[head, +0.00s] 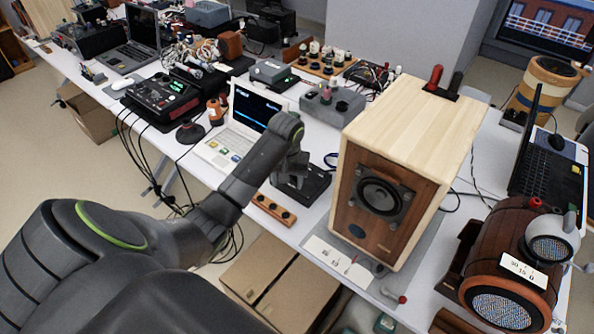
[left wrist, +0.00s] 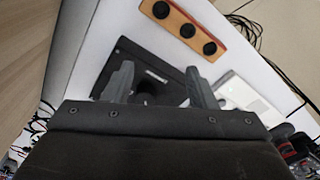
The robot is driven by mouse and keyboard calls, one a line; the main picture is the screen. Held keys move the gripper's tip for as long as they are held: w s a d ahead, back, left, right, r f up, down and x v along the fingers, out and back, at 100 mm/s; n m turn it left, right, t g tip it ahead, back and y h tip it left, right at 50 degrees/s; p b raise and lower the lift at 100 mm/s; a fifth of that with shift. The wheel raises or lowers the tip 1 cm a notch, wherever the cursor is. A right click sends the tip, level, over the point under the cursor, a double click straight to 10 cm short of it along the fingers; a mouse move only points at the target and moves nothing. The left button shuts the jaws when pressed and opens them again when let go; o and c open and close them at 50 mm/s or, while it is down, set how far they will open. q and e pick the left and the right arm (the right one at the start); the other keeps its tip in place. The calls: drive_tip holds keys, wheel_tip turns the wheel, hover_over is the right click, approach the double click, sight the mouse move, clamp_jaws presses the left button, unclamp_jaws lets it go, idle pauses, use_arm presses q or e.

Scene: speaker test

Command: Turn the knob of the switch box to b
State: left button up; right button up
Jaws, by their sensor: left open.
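A black box (head: 315,186), which looks like the switch box, lies near the front edge of the white table. It also shows in the left wrist view (left wrist: 128,62), with a small white marking and a dark round shape, perhaps the knob, between my fingers. The letters cannot be read. My left gripper (head: 291,180) is above this box, pointing down, and hides part of it in the head view. In the left wrist view my left gripper (left wrist: 161,82) has its two fingers wide apart, with nothing seen held. My right gripper is not in view.
An orange strip with three black knobs (head: 273,209) lies at the table's front edge, beside the box. A wooden speaker (head: 415,140) stands close on the right. A white device with a screen (head: 238,125) stands to the left. Cardboard boxes (head: 280,280) are below.

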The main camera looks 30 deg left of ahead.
use_arm(q)
drive_tip(key=w+a+r+n, duration=0.25)
drive_tip(key=w+r, duration=0.55)
drive_tip(key=r, duration=0.4)
drive_tip(key=shift+n+g+h, duration=0.25)
drive_tip(key=shift+g+h, duration=0.05)
drive_tip(key=shift+g, duration=0.1)
drive_tip(key=f+b, duration=0.1)
drive_tip(key=f, duration=0.4)
drive_tip(key=f+b, duration=0.1)
drive_tip(key=f, duration=0.4)
drive_tip(key=f+b, duration=0.2)
drive_tip(key=f, duration=0.3)
drive_tip(key=shift+d+f, duration=0.25)
drive_tip(key=shift+f, duration=0.05)
drive_tip(key=shift+w+f, duration=0.1)
drive_tip(key=shift+f, duration=0.55)
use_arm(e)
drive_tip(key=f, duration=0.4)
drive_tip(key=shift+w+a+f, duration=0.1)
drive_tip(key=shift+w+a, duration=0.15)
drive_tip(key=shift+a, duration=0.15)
use_arm(q)
drive_tip(key=shift+c, duration=0.4)
